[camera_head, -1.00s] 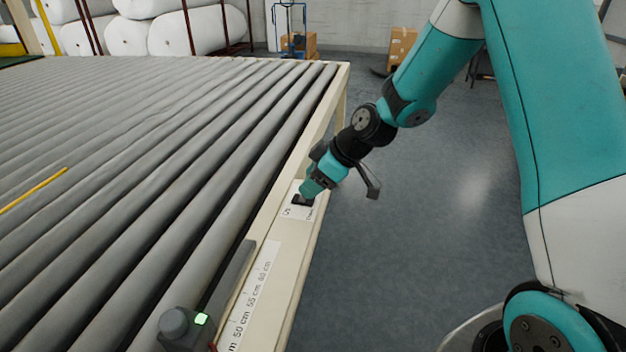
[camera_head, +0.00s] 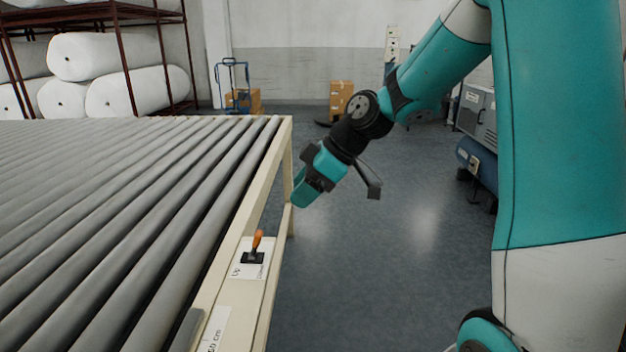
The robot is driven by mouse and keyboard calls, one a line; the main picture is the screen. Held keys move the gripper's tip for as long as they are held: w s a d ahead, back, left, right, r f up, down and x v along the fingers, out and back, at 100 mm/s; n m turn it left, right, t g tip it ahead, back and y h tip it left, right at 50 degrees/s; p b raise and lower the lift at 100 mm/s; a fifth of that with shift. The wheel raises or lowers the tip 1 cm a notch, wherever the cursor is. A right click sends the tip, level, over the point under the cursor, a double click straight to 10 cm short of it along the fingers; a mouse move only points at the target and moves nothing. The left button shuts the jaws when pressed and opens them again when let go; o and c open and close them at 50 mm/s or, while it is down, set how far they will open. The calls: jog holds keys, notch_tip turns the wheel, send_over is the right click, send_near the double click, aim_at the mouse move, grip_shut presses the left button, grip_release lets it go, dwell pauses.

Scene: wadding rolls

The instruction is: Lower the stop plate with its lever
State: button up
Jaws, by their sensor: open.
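The lever (camera_head: 257,244) has an orange handle on a black base, on the cream side rail of the roller table. Its handle points up and leans slightly to the right; I cannot tell for certain which setting it is in. A white label (camera_head: 243,272) around it reads "Up" on the left and "Down" on the right. My gripper (camera_head: 299,197) is open and empty, above and to the right of the lever, apart from it, over the rail's outer edge. The stop plate is not recognisable in this view.
The roller table (camera_head: 130,200) fills the left side. A scale strip (camera_head: 214,330) lies on its rail. White rolls (camera_head: 105,56) lie on a rack behind. A blue trolley (camera_head: 235,82) and cartons (camera_head: 341,96) stand at the back. The floor right of the table is clear.

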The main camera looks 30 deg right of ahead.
jog(key=shift+v, duration=1.4)
jog(key=shift+a, duration=0.1)
jog(key=s+a+m+g, duration=0.2)
jog(key=s+a+g, duration=0.1)
jog(key=s+a, duration=0.85)
jog(key=s+a+m+g+h, duration=0.1)
jog(key=s+a, duration=0.4)
jog(key=s, duration=0.5)
jog(key=shift+s+f+m+g+h, duration=0.3)
jog(key=shift+h, duration=0.3)
